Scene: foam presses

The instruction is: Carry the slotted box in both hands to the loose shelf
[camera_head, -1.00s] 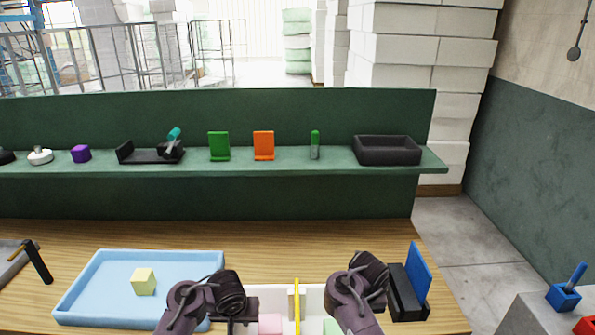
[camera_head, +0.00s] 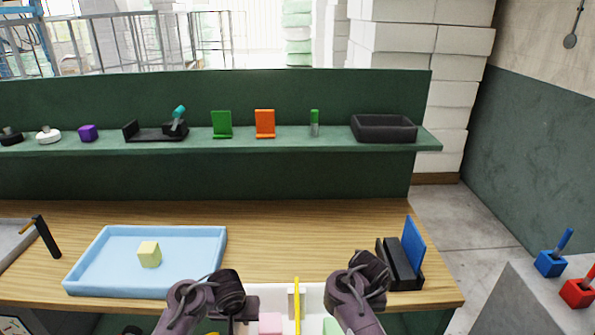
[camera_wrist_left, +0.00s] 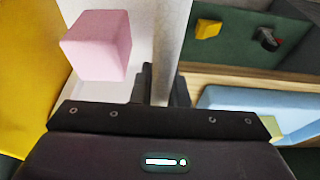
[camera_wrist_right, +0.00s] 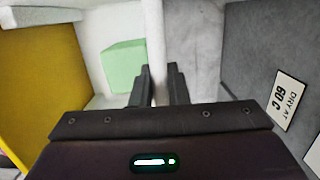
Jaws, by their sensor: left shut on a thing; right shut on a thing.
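The slotted box (camera_head: 313,293) is white with a yellow divider (camera_head: 297,300). It shows at the bottom centre of the head view, its lower part cut off by the frame. A pink block (camera_wrist_left: 97,45) lies on the left side of the divider and a green block (camera_wrist_right: 123,65) on the right side. My left gripper (camera_wrist_left: 160,85) is shut on the box's left wall. My right gripper (camera_wrist_right: 157,85) is shut on its right wall. A green shelf (camera_head: 270,147) runs along the back panel; I cannot tell whether it is the loose shelf.
The wooden table (camera_head: 290,240) is in front, with a blue tray (camera_head: 90,275) holding a yellow block (camera_head: 149,254). A black holder with a blue plate (camera_head: 413,245) stands at the table's right. Small items and a black bin (camera_head: 384,128) line the shelf. Floor shows at right.

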